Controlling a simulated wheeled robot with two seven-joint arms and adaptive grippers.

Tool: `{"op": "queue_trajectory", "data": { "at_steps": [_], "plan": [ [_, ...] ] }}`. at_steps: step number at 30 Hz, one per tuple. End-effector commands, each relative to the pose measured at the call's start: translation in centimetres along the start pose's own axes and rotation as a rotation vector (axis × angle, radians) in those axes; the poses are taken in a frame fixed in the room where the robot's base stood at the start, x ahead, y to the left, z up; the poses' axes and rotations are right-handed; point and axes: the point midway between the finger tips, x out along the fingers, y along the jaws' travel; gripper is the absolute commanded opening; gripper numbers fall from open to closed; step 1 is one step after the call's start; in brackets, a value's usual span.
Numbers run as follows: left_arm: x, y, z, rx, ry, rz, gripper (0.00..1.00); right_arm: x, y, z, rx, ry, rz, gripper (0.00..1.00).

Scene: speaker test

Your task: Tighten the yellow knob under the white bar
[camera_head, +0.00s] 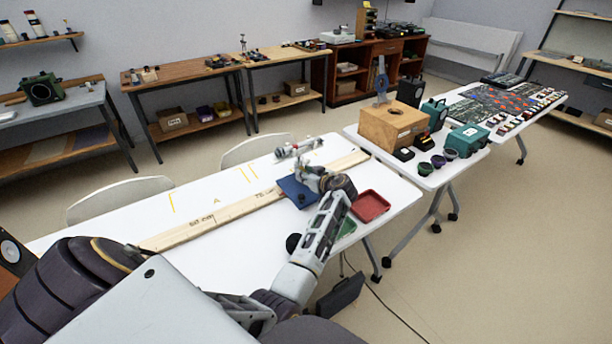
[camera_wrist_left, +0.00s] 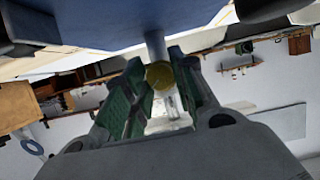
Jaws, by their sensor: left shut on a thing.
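The yellow knob (camera_wrist_left: 159,75) shows in the left wrist view at the end of a grey shaft, against a blue plate (camera_wrist_left: 110,35). My left gripper (camera_wrist_left: 162,84) has its green-padded fingers on either side of the knob and is shut on it. In the head view my left gripper (camera_head: 305,172) is by the blue plate (camera_head: 297,191) on the white table, and the knob is hidden there. A pale bar (camera_head: 299,148) with rounded ends lies just behind the gripper. I cannot tell how the bar and the knob join. My right gripper is out of view.
A long wooden board (camera_head: 230,209) runs across the white table (camera_head: 195,259). A red tray (camera_head: 370,206) is right of the gripper, and a green tray (camera_head: 347,228) is partly behind my arm. A wooden box (camera_head: 390,127) stands on the neighbouring table. The table's left part is mostly clear.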

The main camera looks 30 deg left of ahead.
Motion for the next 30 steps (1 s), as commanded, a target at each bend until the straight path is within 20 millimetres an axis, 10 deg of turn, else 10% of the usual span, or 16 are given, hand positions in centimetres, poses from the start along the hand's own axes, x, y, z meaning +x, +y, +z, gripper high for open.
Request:
{"op": "queue_trajectory", "data": {
  "at_steps": [1,2,6,30],
  "plan": [
    [-0.02,0.02,0.0,0.0,0.0,0.001,0.02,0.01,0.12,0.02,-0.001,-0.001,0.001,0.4],
    [-0.02,0.03,-0.01,-0.001,0.0,0.001,0.29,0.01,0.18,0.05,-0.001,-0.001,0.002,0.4],
    [-0.02,0.03,-0.01,-0.001,0.0,0.001,0.47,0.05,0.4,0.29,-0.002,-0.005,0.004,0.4],
    [-0.04,-0.13,-0.01,-0.125,-0.001,0.052,0.48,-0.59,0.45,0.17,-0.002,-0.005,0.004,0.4]
  ]
}}
